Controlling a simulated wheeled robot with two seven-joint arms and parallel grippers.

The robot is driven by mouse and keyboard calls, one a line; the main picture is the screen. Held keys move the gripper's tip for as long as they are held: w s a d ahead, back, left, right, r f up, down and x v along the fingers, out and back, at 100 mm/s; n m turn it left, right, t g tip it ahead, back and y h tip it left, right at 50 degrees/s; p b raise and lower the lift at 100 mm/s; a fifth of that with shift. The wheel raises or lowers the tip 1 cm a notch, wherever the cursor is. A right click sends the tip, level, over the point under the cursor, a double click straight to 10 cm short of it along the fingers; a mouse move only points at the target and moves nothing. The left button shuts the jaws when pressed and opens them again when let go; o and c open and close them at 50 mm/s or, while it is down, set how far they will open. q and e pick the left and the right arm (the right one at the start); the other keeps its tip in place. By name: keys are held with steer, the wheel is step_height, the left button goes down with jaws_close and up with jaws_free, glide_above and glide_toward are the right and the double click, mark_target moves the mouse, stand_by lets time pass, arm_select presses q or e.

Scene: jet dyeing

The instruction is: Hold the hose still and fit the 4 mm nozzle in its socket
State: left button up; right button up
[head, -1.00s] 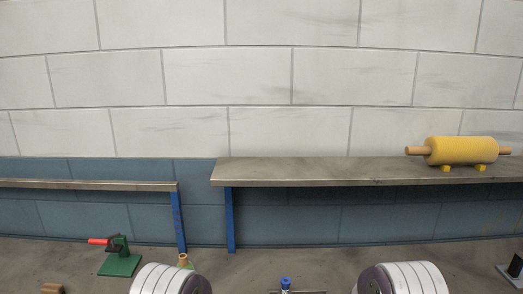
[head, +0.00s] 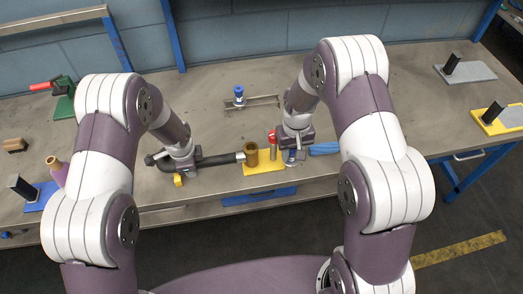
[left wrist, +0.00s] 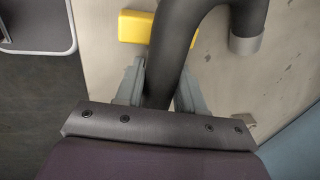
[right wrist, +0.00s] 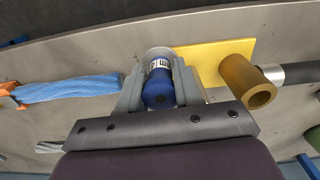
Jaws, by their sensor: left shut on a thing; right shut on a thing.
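The black hose (head: 215,160) lies along the front of the bench and ends in a grey collar (right wrist: 297,72). My left gripper (head: 176,160) is shut on it; in the left wrist view, the fingers (left wrist: 158,92) press both sides of the hose (left wrist: 178,60). A brown hollow cylinder (head: 251,155) stands on that plate, by the hose's end. I cannot tell which part is the socket.
A red cylinder (head: 273,137) stands between the brown cylinder and my right gripper. A blue cloth (head: 324,148) lies to the right. A blue-topped fitting (head: 239,92) sits on a metal bar behind. The bench's middle right is clear.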

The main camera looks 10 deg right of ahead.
steer(key=w+a+r+n, duration=0.1)
steer(key=w+r+n, duration=0.3)
steer(key=w+r, duration=0.55)
steer(key=s+a+r, duration=0.3)
steer(key=s+a, duration=0.2)
steer(key=a, duration=0.5)
steer(key=shift+s, duration=0.3)
steer(key=shift+a, duration=0.1)
steer(key=shift+f, duration=1.9)
steer(key=shift+f, duration=2)
steer(key=o, duration=1.1)
steer(key=shift+o, duration=0.2)
